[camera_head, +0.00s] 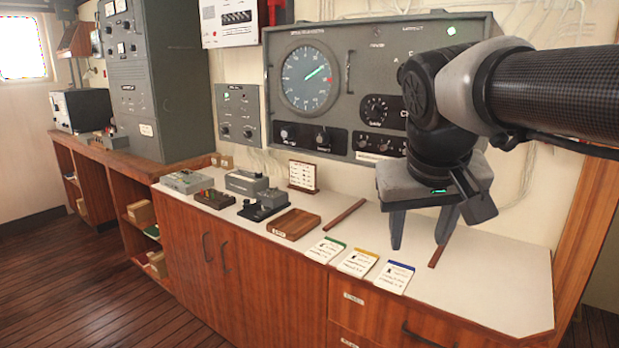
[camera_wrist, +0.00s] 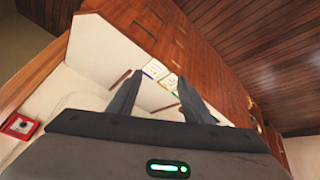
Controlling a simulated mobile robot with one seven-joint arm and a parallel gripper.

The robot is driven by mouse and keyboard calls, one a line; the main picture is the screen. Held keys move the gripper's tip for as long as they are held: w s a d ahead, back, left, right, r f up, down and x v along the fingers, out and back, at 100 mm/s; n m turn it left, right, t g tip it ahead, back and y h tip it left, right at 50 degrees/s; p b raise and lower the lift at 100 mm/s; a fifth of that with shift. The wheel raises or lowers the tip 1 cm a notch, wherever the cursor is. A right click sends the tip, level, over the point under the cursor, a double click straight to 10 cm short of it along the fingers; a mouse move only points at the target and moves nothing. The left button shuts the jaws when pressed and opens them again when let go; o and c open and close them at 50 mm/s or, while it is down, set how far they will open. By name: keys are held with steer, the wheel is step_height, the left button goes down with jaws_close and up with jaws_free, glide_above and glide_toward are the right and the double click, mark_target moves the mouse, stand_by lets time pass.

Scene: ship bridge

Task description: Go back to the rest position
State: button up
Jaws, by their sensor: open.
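My gripper (camera_head: 420,230) hangs from my arm at the right of the head view, fingers pointing down over the right part of the white counter top (camera_head: 490,275). The two fingers are apart, with nothing between them. In the wrist view my gripper (camera_wrist: 155,95) also shows its two dark fingers spread and empty. The fingertips appear above the counter, behind and to the right of the blue-edged card (camera_head: 395,278); the exact height is hard to tell.
Yellow (camera_head: 357,263) and green (camera_head: 325,250) edged cards lie left of the blue one. A wooden tray (camera_head: 293,224) and several small devices (camera_head: 262,204) stand farther left. A gauge panel (camera_head: 350,90) is on the wall behind my arm. The counter's right end is bare.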

steer(key=s+a+f+y, duration=0.2)
steer(key=s+f, duration=0.8)
steer(key=s, duration=0.2)
step_height(320, 180, up, 14)
steer(key=p, duration=1.5)
steer(key=shift+s+a, duration=0.25)
steer(key=shift+a, duration=0.05)
